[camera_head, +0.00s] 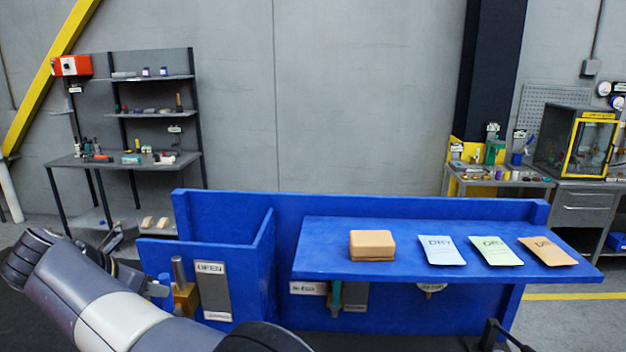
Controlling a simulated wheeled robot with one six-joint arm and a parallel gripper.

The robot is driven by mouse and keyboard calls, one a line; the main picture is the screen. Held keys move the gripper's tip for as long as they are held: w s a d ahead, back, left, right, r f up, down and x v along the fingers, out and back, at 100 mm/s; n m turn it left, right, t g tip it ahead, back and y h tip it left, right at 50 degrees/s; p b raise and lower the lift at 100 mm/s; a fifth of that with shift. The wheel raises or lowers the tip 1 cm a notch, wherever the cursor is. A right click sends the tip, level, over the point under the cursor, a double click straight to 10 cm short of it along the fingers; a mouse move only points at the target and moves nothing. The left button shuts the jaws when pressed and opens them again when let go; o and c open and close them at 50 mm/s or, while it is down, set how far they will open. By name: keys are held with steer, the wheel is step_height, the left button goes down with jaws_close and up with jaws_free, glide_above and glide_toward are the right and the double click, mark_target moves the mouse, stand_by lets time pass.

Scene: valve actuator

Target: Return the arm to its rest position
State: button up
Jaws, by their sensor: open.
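My arm (110,315) crosses the lower left of the head view, its elbow end at the left edge. My gripper (136,264) shows only in part behind the arm, with dark finger parts set apart and nothing seen between them. It is open, left of the blue bench (345,212). A brass valve (186,298) with a grey upright stem stands just right of it, in front of a plate marked OPEN (211,268). Whether the gripper touches the valve or the bench cannot be told. The arm hides the valve's lower part.
The blue shelf (330,235) carries a tan box (372,245) and three packets (441,250). A teal-handled part (335,296) and a gauge (431,289) sit below it. A grey workbench (125,163) stands back left, and a yellow-framed cabinet (580,140) back right.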

steer(key=p+x, duration=0.1)
steer(key=x, duration=0.6)
steer(key=shift+w+d, duration=0.1)
steer(key=shift+w, duration=0.1)
steer(key=shift+d+f+m+y, duration=0.25)
steer(key=shift+d+m+y, duration=0.1)
steer(key=shift+y, duration=0.15)
